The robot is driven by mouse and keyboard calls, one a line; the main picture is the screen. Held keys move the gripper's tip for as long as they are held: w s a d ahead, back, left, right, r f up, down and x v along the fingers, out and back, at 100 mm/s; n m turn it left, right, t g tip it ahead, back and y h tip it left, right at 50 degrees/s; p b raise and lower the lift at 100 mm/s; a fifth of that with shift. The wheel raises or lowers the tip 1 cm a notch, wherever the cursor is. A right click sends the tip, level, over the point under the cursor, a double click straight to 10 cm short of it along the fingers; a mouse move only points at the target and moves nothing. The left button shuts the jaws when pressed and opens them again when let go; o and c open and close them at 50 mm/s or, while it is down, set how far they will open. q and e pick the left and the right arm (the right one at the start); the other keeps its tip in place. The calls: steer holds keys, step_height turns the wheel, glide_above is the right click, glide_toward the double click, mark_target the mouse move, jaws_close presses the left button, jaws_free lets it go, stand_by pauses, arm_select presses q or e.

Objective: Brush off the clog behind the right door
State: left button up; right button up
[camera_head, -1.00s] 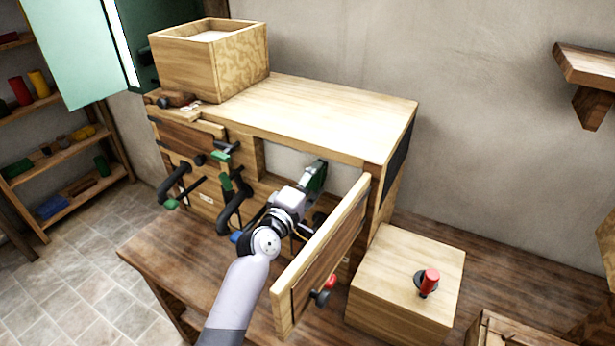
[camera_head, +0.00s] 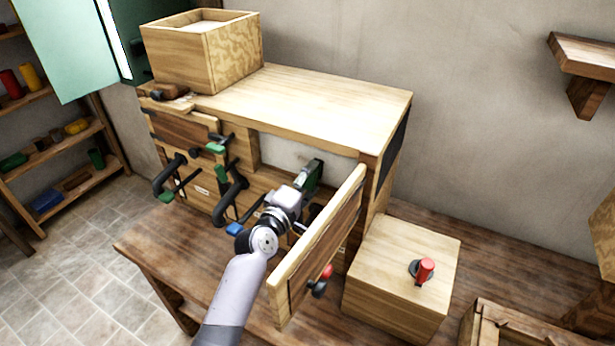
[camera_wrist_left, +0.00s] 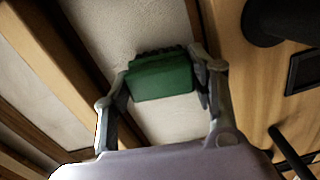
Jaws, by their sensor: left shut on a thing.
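The right door (camera_head: 318,245) of the wooden cabinet stands swung open, with a red and black knob (camera_head: 320,281) on its outer face. My left gripper (camera_head: 312,180) reaches into the opening behind this door. In the left wrist view, its fingers (camera_wrist_left: 165,85) are closed on a green block with a dark, bristly far edge, which looks like the brush (camera_wrist_left: 163,77). A pale surface lies beyond the brush; whether they touch cannot be told. I cannot make out the clog; the arm and door hide part of the opening. My right gripper is not in view.
A wooden hopper box (camera_head: 202,50) stands on the cabinet top (camera_head: 320,95). Black handles with green and blue ends (camera_head: 229,200) stick out left of my arm. A wooden box (camera_head: 405,262) with a red knob (camera_head: 425,270) stands right of the door.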

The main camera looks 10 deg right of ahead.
arm_select(q)
steer(key=shift+w+d+r+h, duration=0.1)
steer(key=shift+d+r+h, duration=0.2)
steer(key=shift+d+r, duration=0.5)
steer(key=shift+w+a+r, duration=0.2)
steer(key=shift+a+r, duration=0.15)
steer(key=shift+a, duration=0.1)
steer(key=shift+c, duration=0.4)
steer(key=shift+w+a+r+b, duration=0.15)
steer(key=shift+w+a+b, duration=0.2)
steer(key=shift+a+b, duration=0.35)
steer(key=shift+c, duration=0.6)
steer(key=shift+w+a+b, duration=0.35)
steer(key=shift+w+a, duration=0.2)
steer(key=shift+a, duration=0.3)
steer(key=shift+c, duration=0.2)
steer(key=shift+w+a+f+b, duration=0.2)
steer(key=shift+w+a+b, duration=0.2)
steer(key=shift+a, duration=0.1)
steer(key=shift+w+a+f+b, duration=0.15)
steer(key=shift+w+a+b, duration=0.2)
steer(key=shift+a, duration=0.1)
steer(key=shift+w+a, duration=0.3)
steer(key=shift+a, duration=0.25)
steer(key=shift+w+a+f+b, duration=0.1)
steer(key=shift+w+a+b, duration=0.6)
steer(key=shift+a+b, duration=0.35)
steer(key=shift+w+a+b, duration=0.25)
steer(key=shift+w+b, duration=0.05)
